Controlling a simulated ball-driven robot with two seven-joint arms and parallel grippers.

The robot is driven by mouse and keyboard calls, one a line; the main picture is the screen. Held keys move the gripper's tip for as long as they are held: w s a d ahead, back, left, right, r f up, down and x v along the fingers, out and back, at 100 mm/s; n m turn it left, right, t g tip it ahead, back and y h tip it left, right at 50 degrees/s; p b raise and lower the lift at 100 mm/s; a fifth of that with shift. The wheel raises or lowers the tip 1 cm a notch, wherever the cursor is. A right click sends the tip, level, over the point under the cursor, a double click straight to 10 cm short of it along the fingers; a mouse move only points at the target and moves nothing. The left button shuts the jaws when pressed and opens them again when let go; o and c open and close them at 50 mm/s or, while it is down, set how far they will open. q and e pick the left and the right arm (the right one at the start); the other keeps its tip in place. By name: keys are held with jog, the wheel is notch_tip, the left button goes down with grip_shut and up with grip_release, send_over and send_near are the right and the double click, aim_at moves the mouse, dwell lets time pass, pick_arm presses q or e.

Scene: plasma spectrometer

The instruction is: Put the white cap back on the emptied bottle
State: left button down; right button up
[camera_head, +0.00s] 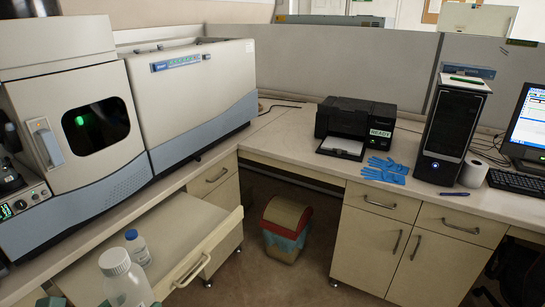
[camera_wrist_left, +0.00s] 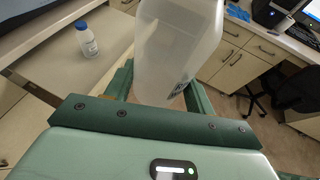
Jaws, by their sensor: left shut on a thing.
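A large translucent white bottle (camera_head: 128,290) stands near-upright at the lower left of the head view. It also fills the top middle of the left wrist view (camera_wrist_left: 175,50), where its top is cut off. My left gripper (camera_wrist_left: 160,92) is shut on it, with one green finger on each side. The bottle looks empty. Its round whitish top (camera_head: 114,261) shows in the head view, but I cannot tell whether this is a cap or a bare neck. No separate white cap is visible. My right gripper is not in view.
A small blue-capped bottle (camera_head: 138,248) stands on the pulled-out drawer (camera_head: 185,228), beyond the held bottle. The spectrometer (camera_head: 75,130) lines the left bench. A waste bin (camera_head: 286,228) is on the floor. A printer (camera_head: 352,122), blue gloves (camera_head: 385,171) and computer tower (camera_head: 452,130) occupy the right bench.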

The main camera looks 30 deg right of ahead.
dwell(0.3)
pick_arm(q)
jog(key=w+a+r+n+t+y, duration=0.1)
jog(key=a+n+y, duration=0.3)
jog(key=a, duration=0.3)
jog(key=w+a+r+n+t+y, duration=0.1)
jog(key=a+n+y, duration=0.3)
jog(key=a, duration=0.4)
jog(key=shift+t+y, duration=0.3)
jog(key=shift+t, duration=0.4)
